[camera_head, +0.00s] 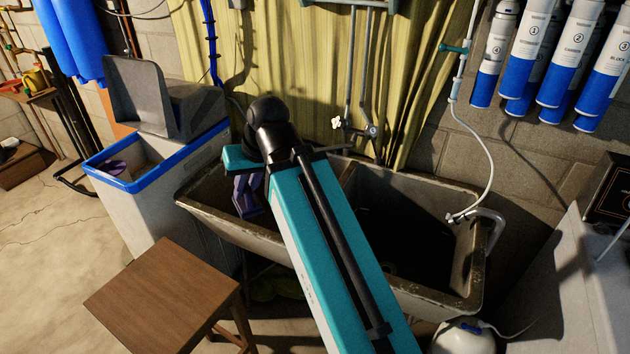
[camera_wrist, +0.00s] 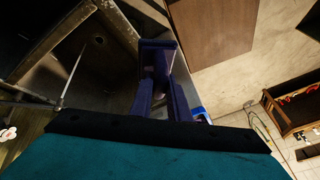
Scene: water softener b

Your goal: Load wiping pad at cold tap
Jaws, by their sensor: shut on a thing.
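My gripper (camera_head: 247,205) has dark purple fingers and hangs over the left basin of the stone sink (camera_head: 225,224). In the wrist view, my gripper (camera_wrist: 157,70) is shut on a small pale greyish thing (camera_wrist: 165,82) between its fingers. That thing is mostly hidden, and I cannot tell whether it is the wiping pad. Behind the sink, two pipes come down to taps. One tap has a white handle (camera_head: 336,123), the other a round dark handle (camera_head: 371,131). I cannot tell which is the cold tap. My gripper is left of both and apart from them.
A wooden stool (camera_head: 165,292) stands in front of the sink. The softener bin with a blue rim (camera_head: 150,172) is at left, its lid raised, with something purple inside (camera_head: 112,168). A white hose (camera_head: 490,165) hangs at right, below several filter cartridges (camera_head: 562,60).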

